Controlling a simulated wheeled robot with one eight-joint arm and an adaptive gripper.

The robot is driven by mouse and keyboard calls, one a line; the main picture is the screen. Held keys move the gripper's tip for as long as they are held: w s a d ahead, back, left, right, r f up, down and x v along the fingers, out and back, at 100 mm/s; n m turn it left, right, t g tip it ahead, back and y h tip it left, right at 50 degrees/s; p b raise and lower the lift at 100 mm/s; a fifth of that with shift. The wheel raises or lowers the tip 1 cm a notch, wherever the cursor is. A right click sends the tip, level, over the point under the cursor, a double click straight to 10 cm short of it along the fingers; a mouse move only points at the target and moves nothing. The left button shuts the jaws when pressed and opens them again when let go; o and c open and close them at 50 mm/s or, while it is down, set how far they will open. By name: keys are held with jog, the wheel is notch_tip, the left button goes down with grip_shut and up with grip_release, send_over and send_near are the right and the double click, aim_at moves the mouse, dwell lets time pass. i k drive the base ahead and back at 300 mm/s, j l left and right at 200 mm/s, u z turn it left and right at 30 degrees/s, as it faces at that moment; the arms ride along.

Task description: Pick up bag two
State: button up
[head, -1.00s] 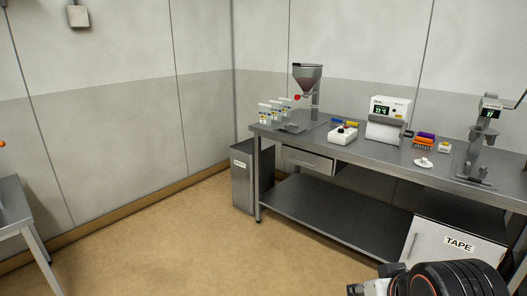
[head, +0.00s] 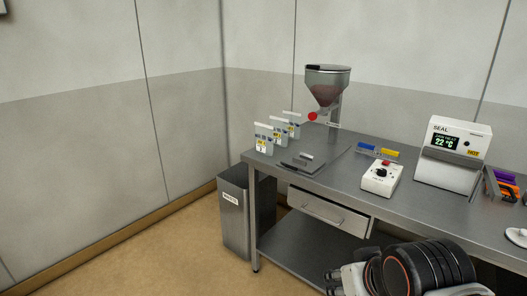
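Three upright pale bags with printed labels stand in a slanting row at the left end of the steel bench: a front bag (head: 263,139), a middle bag (head: 280,130) and a rear bag (head: 292,123). They partly overlap. Their label numbers are too small to read surely, so I cannot confirm which is bag two; the middle one is second in the row. My arm's dark ringed end shows at the lower right, with my gripper (head: 343,280) partly in view at the bottom edge. It is well apart from the bags, and its fingers are not clear.
The steel bench (head: 425,200) also carries a hopper (head: 328,88) behind the bags, a flat metal plate (head: 312,158), a white control box (head: 381,179) and a sealer (head: 453,153). A waste bin (head: 236,218) stands by its left end. Floor at left is open.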

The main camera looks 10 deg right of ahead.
aim_at(281, 126)
jog(key=i+l+z, duration=0.25)
jog(key=l, duration=0.3)
jog(key=i+l+z, duration=0.25)
jog(key=i+l, duration=0.2)
